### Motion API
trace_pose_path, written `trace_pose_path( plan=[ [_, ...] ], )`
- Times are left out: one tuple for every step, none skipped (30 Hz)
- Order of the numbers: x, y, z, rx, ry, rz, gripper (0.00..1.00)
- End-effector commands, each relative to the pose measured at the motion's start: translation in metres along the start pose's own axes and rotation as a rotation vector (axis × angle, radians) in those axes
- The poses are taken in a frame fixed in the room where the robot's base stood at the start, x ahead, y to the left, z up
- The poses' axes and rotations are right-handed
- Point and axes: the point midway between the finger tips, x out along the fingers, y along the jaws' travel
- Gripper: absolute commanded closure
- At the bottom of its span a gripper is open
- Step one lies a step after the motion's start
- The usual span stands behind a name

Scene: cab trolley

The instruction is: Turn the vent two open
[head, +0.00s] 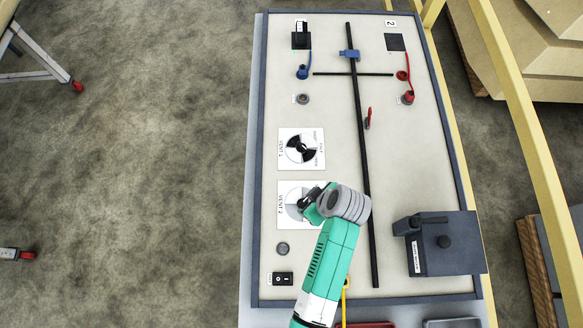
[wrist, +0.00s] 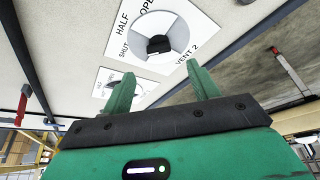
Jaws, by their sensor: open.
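The vent two plate (head: 284,207) is a white square on the beige panel, partly hidden by my arm in the head view. The wrist view shows the vent two plate (wrist: 190,18) with a grey and white dial, a black knob (wrist: 158,44) at its middle, and the words OPEN, HALF and SHUT. I cannot tell which word the knob points to. My gripper (wrist: 160,69) is open, its two green fingers apart and nothing between them. The knob shows beyond the fingertips, between them in the picture. In the head view my gripper (head: 309,199) is over the plate's right part.
The vent one plate (head: 301,161) with a black and white dial lies just above vent two. A black rod (head: 361,150) runs along the panel to the right. A dark box (head: 458,252) stands at lower right, and a switch (head: 283,279) and grey button (head: 283,249) lie below.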

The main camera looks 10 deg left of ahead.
Motion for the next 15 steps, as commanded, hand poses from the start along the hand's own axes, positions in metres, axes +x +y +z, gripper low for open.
trace_pose_path(
  plan=[
    [-0.001,0.0,-0.001,0.0,0.0,0.001,0.4],
    [0.001,0.0,-0.001,0.0,0.0,0.001,0.4],
    [0.005,0.001,-0.001,0.0,0.0,0.001,0.4],
    [0.009,0.001,-0.001,0.0,0.0,0.001,0.4],
    [0.014,0.001,-0.001,0.0,0.0,0.001,0.4],
    [0.022,0.001,-0.001,0.0,0.0,0.001,0.4],
    [0.028,0.001,-0.001,0.0,0.0,0.002,0.4],
    [0.035,0.001,-0.001,0.0,0.0,0.001,0.4],
    [0.043,0.001,-0.001,0.0,0.0,0.003,0.4],
    [0.048,0.001,-0.001,0.0,0.0,0.002,0.4],
    [0.053,0.001,-0.001,0.0,0.0,0.003,0.4],
    [0.059,0.002,-0.001,0.0,0.0,0.003,0.4],
    [0.063,0.002,-0.002,0.0,0.001,0.005,0.4],
    [0.067,0.002,-0.002,0.001,0.001,0.005,0.4],
    [0.07,0.002,-0.002,0.001,0.001,0.005,0.4]
  ],
)
